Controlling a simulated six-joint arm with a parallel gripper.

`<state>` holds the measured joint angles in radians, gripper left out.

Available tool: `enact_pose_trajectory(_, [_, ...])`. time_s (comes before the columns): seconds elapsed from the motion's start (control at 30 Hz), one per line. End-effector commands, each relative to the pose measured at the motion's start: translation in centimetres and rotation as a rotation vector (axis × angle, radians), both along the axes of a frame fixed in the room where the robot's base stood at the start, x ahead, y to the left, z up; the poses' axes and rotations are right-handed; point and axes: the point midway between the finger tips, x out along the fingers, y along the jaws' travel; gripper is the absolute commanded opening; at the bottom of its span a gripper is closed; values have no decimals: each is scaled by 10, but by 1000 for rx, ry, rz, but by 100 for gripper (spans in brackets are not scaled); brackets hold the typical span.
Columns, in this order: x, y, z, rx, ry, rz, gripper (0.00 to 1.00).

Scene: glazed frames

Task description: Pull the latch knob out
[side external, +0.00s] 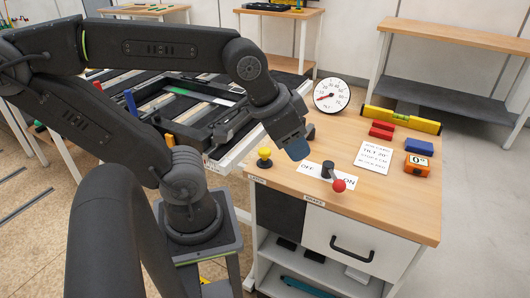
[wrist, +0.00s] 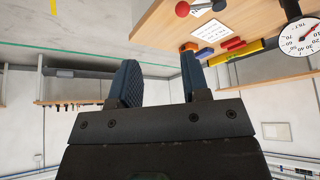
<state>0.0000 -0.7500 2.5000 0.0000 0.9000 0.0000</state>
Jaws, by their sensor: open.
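The latch knob is most likely the yellow knob (side external: 265,157) at the left front of the wooden bench top, above a small label. My gripper (side external: 295,147), with blue finger pads, hangs above the bench to the right of the yellow knob and apart from it. In the wrist view my gripper (wrist: 161,80) shows its two fingers spread with nothing between them. The yellow knob is not seen in the wrist view.
A red-ball lever (side external: 338,185) on an OFF/ON plate stands right of the gripper. A dial (side external: 332,95), yellow level (side external: 402,120), blue block (side external: 404,146), orange box (side external: 417,165) and printed card (side external: 373,157) sit further back. A tilted frame table (side external: 235,155) lies left.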

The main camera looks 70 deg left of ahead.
Motion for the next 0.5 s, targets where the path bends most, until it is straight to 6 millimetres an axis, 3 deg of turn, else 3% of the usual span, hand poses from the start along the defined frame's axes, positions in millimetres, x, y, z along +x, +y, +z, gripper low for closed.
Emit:
enact_pose_trajectory(0.37, [0, 0, 0, 0, 0, 0, 43])
enact_pose_trajectory(0.5, [4, 4, 1, 11, 19, 5, 56])
